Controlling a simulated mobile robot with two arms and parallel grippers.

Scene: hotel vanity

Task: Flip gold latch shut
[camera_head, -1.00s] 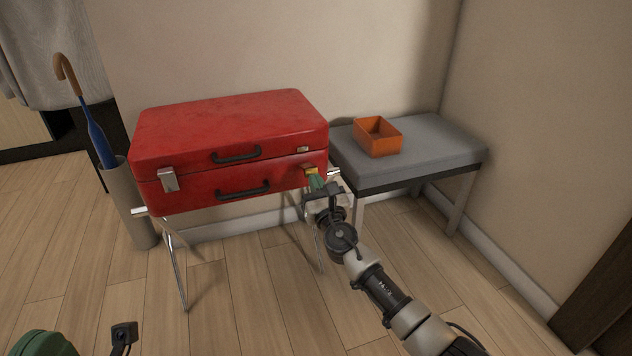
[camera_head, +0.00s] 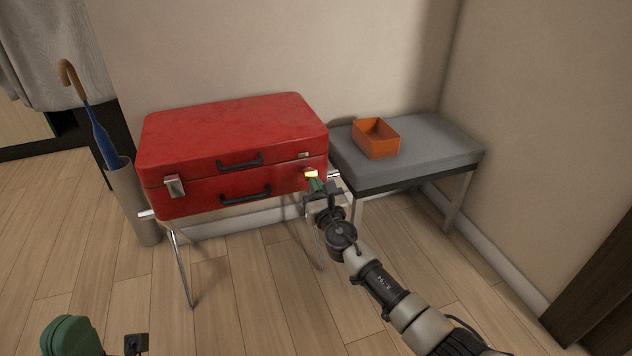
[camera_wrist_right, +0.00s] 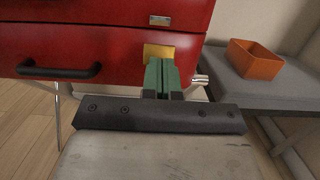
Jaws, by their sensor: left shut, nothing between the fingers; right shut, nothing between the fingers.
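The red suitcase (camera_head: 210,160) stands closed on a folding metal stand. Its gold latch (camera_head: 311,174) is on the lower half at the right end and hangs below the small metal catch plate (camera_head: 303,156) on the lid, apart from it. In the right wrist view the gold latch (camera_wrist_right: 158,50) is under that plate (camera_wrist_right: 160,20). My right gripper (camera_head: 315,185) has its green fingers (camera_wrist_right: 161,75) shut together, in front of the latch's lower part; whether they touch cannot be told.
A silver latch (camera_head: 174,186) at the suitcase's left end spans the seam. Two black handles are on the front. An orange box (camera_head: 376,138) sits on the grey bench (camera_head: 430,145) at right. An umbrella stand (camera_head: 133,205) is at left.

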